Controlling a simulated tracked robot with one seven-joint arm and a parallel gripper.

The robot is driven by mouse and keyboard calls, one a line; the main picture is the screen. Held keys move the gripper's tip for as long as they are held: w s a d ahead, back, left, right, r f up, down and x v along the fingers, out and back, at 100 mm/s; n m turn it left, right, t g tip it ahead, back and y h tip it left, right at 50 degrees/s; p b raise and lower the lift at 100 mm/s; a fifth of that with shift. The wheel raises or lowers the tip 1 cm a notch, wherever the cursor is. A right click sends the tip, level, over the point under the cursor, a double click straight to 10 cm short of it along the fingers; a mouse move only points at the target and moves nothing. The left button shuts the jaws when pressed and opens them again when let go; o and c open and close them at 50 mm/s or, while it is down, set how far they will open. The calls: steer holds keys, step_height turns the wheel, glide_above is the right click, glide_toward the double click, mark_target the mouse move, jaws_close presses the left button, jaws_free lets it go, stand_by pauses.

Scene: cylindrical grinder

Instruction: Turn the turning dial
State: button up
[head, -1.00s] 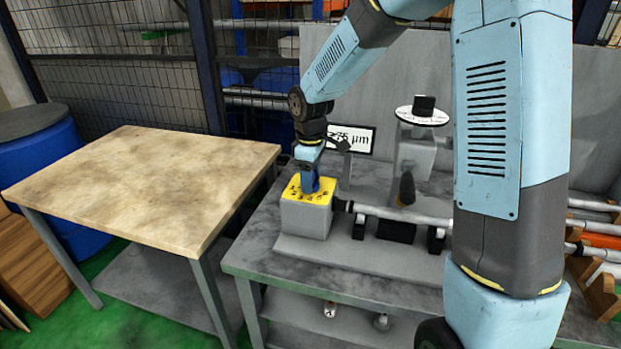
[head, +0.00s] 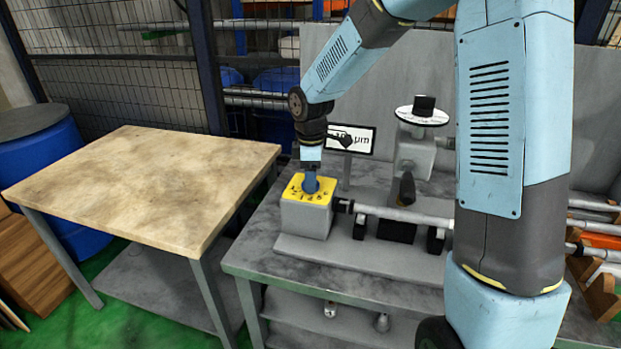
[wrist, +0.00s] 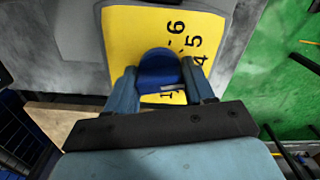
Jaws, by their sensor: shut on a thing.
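The turning dial is a blue knob (head: 311,184) on a yellow plate (head: 322,197) with black numbers, on top of a grey block at the left end of the grinder. My gripper (head: 311,174) points down onto it and is shut on it. In the wrist view the rounded blue knob (wrist: 160,72) sits between the two fingers of my gripper (wrist: 161,84). The numbers 6, 5 and 4 show beside it on the yellow plate (wrist: 130,28). The fingers and palm hide other marks. A white display (head: 352,138) behind reads in µm, its figure partly hidden by my wrist.
A shaft (head: 395,214) lies along the grinder to the right of the block. A second dial with a white disc and black knob (head: 423,108) stands behind it. A bare-topped table (head: 140,185) is at the left, with a gap between it and the grinder's bench.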

steer(key=o, duration=1)
step_height(320, 180, up, 14)
steer(key=shift+f, duration=0.15)
